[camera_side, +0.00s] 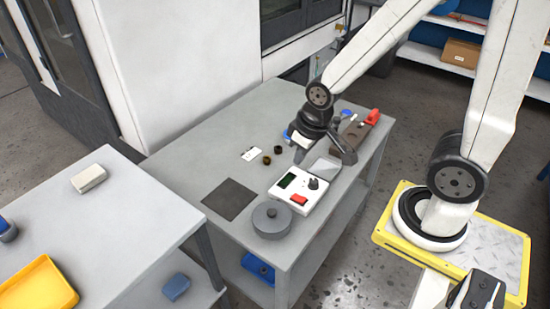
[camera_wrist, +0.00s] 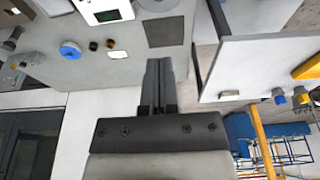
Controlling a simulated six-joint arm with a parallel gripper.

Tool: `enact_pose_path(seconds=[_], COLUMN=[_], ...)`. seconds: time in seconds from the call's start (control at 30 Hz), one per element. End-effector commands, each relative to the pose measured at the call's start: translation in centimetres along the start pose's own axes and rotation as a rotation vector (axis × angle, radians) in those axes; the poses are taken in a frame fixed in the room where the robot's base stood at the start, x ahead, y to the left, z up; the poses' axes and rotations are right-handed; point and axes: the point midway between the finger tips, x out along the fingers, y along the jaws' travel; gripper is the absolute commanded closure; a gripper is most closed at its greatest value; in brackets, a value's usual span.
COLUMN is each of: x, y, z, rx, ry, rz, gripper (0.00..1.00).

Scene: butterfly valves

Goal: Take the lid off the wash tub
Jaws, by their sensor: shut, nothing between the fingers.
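The wash tub (camera_side: 270,226) is a low, round grey tub near the front end of the grey bench in the side view. Its grey lid (camera_side: 264,216) lies on top, with a small round knob in the middle. My gripper (camera_wrist: 158,64) is shut and empty in the wrist view, with its two dark fingers together.
Between wrist and tub stand a white device (camera_side: 286,188) with a red part and a grey tray (camera_side: 323,168). A dark mat (camera_side: 230,198) lies left of the tub. Two small rings (camera_side: 267,160) and a white card (camera_side: 251,154) lie farther back. Another table (camera_side: 120,215) is at left.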

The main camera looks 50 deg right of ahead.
Motion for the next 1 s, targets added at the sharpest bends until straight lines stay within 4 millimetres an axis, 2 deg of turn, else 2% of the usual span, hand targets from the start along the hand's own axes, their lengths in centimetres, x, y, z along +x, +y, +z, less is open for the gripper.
enact_pose_path(seconds=[0.43, 0.7, 1.0], x=[0.01, 0.0, 0.02], y=[0.0, 0.0, 0.0], z=[-0.01, -0.01, -0.03], rx=[0.0, 0.0, -0.001], ry=[0.0, 0.0, 0.0], rz=[0.0, 0.0, 0.0], gripper=[1.0, 0.16, 0.16])
